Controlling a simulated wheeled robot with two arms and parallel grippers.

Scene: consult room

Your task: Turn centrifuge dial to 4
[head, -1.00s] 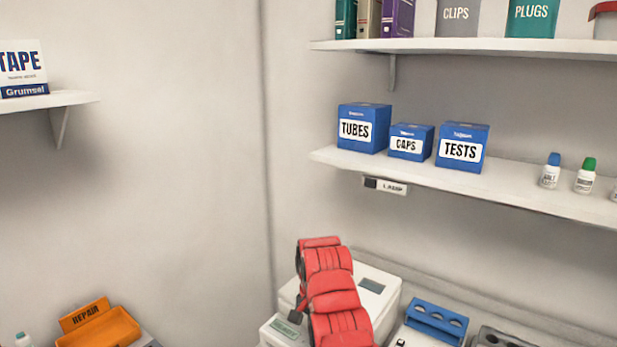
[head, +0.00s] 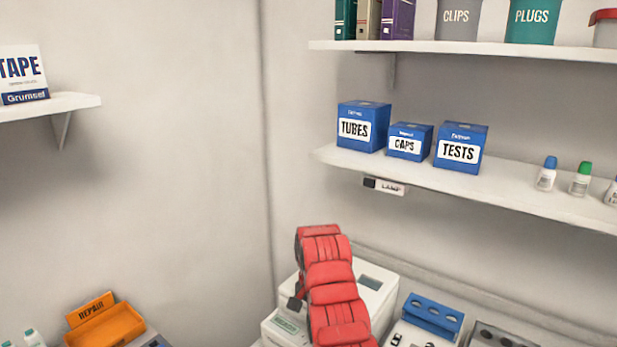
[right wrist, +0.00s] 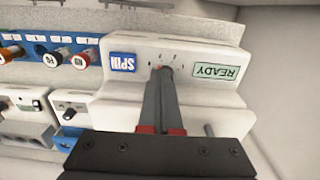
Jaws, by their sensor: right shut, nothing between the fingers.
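The white centrifuge (head: 375,301) stands on the bench in the head view, partly covered by my red right arm. In the right wrist view its front panel (right wrist: 209,53) shows upside down, with a blue SPIN label (right wrist: 123,62) and a green READY display (right wrist: 216,72). Small dial marks show between them. My right gripper (right wrist: 163,72) is shut and empty, its two dark fingers together with tips at the dial area. The fingers cover the dial, so I cannot tell its setting or whether they touch it. My left gripper is not in view.
A blue rack (head: 433,314) and a grey holder with holes stand right of the centrifuge. An orange REPAIR tray (head: 104,325) is at lower left. A shelf (head: 480,190) with blue boxes hangs above. In the right wrist view a smaller white device with a black knob (right wrist: 69,114) sits beside the centrifuge.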

